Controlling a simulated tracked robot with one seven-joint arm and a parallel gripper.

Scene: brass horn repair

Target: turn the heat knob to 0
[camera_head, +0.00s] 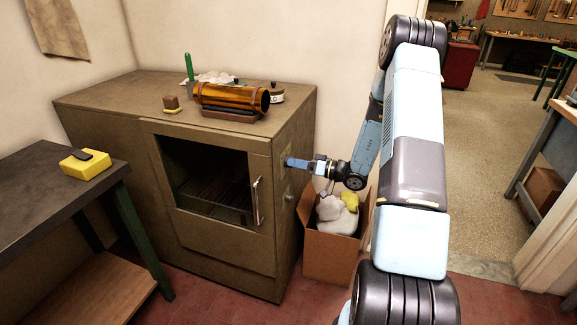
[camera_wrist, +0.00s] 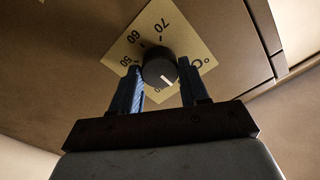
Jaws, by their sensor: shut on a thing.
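The heat knob (camera_wrist: 159,68) is a dark round knob with a white pointer line on a yellow dial plate (camera_wrist: 184,42). In the wrist view the line points toward the lower right. The marks 50, 60, 70 and °C show; the 0 mark is not visible. My gripper (camera_wrist: 160,88) has one blue finger on each side of the knob and is shut on it. In the head view my gripper (camera_head: 291,163) reaches the right side face of the brown oven cabinet (camera_head: 105,125), where the knob itself is hidden.
The oven door has a dark window and a handle (camera_head: 256,200). A cardboard box (camera_head: 325,258) with cloths stands under my arm. An amber cylinder (camera_head: 230,97) lies on the cabinet top. A workbench with a yellow block (camera_head: 85,165) stands left. Open floor lies right.

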